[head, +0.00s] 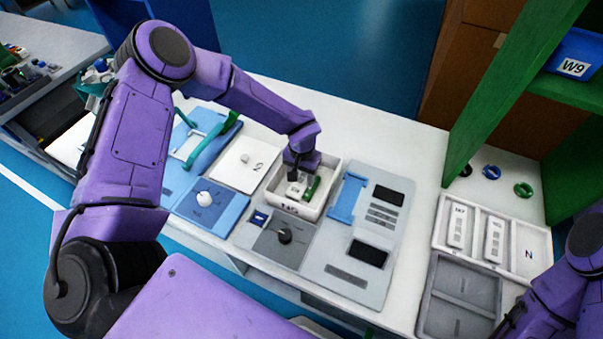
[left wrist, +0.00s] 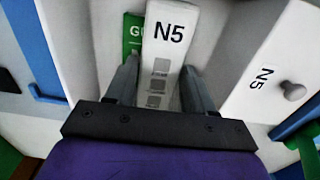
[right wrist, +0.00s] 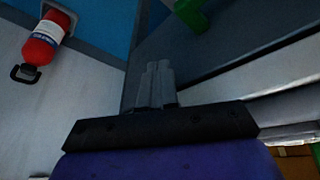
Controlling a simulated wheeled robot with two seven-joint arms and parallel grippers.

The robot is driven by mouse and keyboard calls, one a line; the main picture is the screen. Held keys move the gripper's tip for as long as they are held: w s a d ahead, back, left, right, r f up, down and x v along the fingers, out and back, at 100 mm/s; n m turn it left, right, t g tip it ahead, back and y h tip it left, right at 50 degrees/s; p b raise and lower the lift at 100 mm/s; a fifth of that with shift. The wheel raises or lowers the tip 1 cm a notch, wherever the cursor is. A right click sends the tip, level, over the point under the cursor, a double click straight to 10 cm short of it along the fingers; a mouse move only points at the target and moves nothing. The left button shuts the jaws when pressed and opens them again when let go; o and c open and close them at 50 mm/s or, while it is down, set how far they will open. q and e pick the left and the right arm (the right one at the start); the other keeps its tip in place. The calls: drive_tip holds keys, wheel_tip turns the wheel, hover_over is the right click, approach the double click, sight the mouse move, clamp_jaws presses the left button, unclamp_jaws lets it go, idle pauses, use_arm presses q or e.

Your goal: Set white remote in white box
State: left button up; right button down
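The white remote (left wrist: 163,45), marked N5 with grey buttons, shows between the fingers of my left gripper (left wrist: 160,75) in the left wrist view. The fingers stand apart, close along both sides of it; whether they press on it is unclear. In the head view, my left gripper (head: 299,175) reaches down into the white box (head: 289,207). The remote is inside the box walls there, partly hidden by the gripper, and I cannot tell whether it rests on the floor. A green item (head: 312,189) lies beside it. My right gripper (right wrist: 156,85) is shut and empty.
A grey panel with dark screens (head: 369,251) stands right of the box, and a white panel with a knob (head: 240,165) stands left. A white tray (head: 483,208) at the right holds two white remotes. A green shelf (head: 490,100) rises behind it.

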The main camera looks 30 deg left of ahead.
sight(302, 179)
use_arm(q)
drive_tip(key=shift+o, duration=1.3)
drive_tip(key=shift+r, duration=0.1)
drive_tip(key=shift+r, duration=0.4)
wheel_tip(302, 179, up, 12)
drive_tip(key=b, duration=0.1)
drive_tip(key=shift+r, duration=0.15)
